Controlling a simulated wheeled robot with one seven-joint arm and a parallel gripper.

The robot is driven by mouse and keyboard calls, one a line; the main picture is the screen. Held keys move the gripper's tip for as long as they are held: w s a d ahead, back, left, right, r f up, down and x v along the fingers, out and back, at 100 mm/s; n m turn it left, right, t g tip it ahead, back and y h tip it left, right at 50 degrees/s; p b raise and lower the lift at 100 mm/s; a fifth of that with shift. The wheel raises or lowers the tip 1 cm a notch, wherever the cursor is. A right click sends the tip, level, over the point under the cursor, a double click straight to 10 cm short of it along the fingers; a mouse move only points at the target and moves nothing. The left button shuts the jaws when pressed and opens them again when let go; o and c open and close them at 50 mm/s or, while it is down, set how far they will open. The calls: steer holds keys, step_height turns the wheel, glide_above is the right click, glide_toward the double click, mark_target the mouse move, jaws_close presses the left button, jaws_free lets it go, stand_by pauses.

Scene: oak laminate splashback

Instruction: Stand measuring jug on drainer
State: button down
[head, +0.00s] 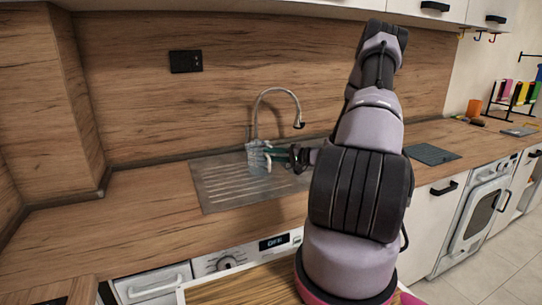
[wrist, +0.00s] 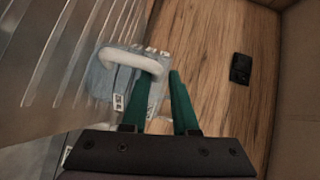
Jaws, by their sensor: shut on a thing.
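The measuring jug (head: 256,160) is clear and bluish with a pale handle. My gripper (head: 272,153) reaches in from the right and is shut on the jug. In the wrist view, the green fingers of my gripper (wrist: 159,76) are at the white handle, and the jug (wrist: 103,82) shows printed marks. The drainer ribs (wrist: 55,50) run along the left. My arm hides much of the sink.
A curved tap (head: 256,105) rises close behind the jug. The oak splashback (head: 130,100) carries a black socket (head: 186,61). The worktop (head: 110,210) left of the drainer is clear. A dark board (head: 432,154) lies on the right.

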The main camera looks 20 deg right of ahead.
steer(key=c, duration=0.7)
jaws_free()
